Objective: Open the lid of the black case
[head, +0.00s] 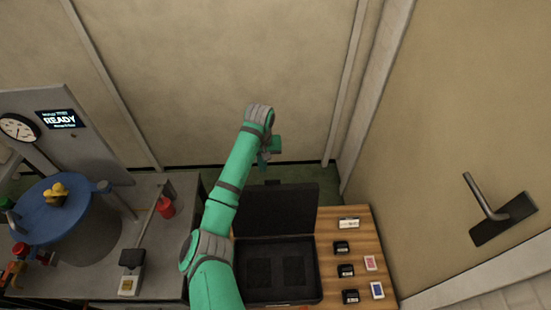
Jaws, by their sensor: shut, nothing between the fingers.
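The black case (275,292) lies on the wooden table. Its lid (275,208) stands raised at the far side, so the inside shows, with darker recesses in the base. My gripper (263,166) is beyond and above the lid's top edge, pointing down. It looks apart from the lid and is shut with nothing in it; its fingertips are small and hard to make out.
Small black items (345,270) and cards (377,290) lie right of the case. Walls close in behind and right, where a metal handle (484,197) sticks out.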

